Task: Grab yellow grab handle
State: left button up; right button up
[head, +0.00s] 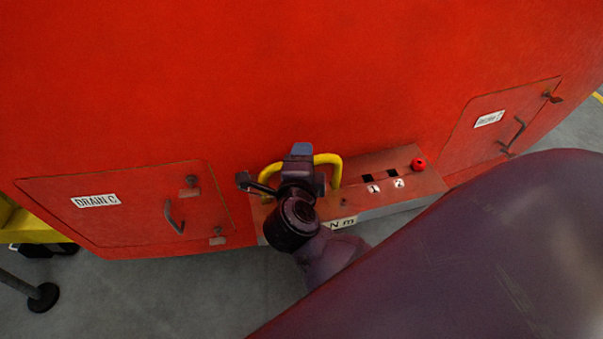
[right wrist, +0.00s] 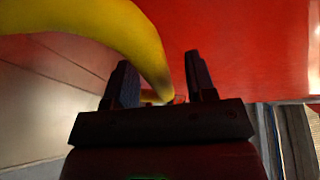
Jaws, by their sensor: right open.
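The yellow grab handle (head: 329,159) is a bent bar on the red ledge at the foot of the red nosecone. My right gripper (head: 283,182) is at the handle and hides its middle part in the head view. In the right wrist view the yellow bar (right wrist: 110,30) looms large from the upper left and runs down into the gap between the two dark fingers. The right gripper (right wrist: 158,62) is open there, with its fingers apart. I cannot tell whether either finger touches the bar. My left gripper is in neither view.
The red ledge (head: 432,182) carries a red knob (head: 418,164) and slots numbered 1 and 2. A hatch labelled DRAIN C (head: 130,205) is at left, another hatch (head: 503,122) at right. My right arm covers the lower right. Grey floor (head: 190,295) shows in front.

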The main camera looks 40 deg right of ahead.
jog(key=shift+c, duration=0.3)
grip_shut()
jog(key=shift+r, duration=0.1)
